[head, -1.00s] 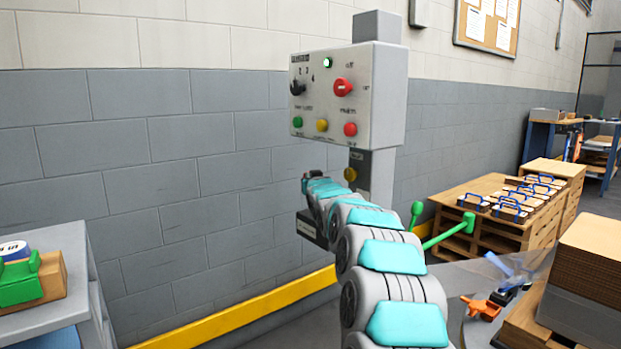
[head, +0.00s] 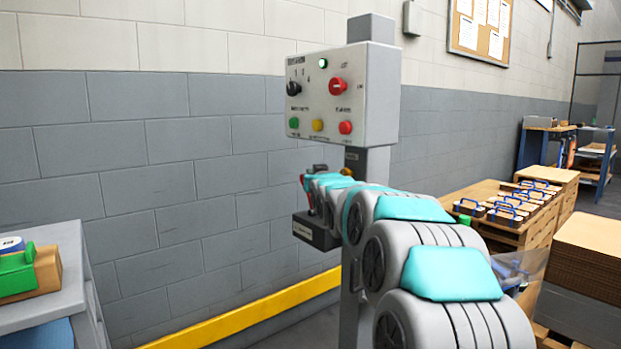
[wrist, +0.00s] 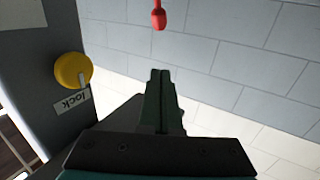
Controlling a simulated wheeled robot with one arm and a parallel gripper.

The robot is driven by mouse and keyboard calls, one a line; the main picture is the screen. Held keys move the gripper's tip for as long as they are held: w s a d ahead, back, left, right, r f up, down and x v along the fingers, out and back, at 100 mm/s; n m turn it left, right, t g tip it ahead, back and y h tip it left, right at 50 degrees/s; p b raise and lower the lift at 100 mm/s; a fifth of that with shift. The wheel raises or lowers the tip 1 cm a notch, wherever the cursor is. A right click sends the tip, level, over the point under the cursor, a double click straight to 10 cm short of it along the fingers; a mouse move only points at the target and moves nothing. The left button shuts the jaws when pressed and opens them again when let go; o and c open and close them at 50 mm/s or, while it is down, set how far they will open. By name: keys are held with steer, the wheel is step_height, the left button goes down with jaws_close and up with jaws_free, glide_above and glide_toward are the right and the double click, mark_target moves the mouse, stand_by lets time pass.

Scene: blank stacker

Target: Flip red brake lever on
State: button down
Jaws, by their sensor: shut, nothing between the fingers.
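The red brake lever (wrist: 159,16) shows at the top of the wrist view as a red rounded knob on a thin red stem, cut off by the frame edge. A small red bit at my arm's far end in the head view (head: 302,178) looks like the same lever. My gripper (wrist: 160,74) is shut and empty. Its tips point toward the red knob, with a visible gap between them in the picture. In the head view, my own arm mostly hides the gripper and lever mount. A dark box (head: 316,233) sits below my arm's end.
A yellow knob (wrist: 72,70) with a "lock" label is on the grey post, left of my gripper in the wrist view. The control box (head: 370,95) with buttons and dials stands above my arm. A yellow rail (head: 240,312) runs along the wall. Pallets (head: 480,195) stand right.

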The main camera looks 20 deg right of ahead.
steer(key=shift+s+r, duration=0.1)
steer(key=shift+s, duration=0.4)
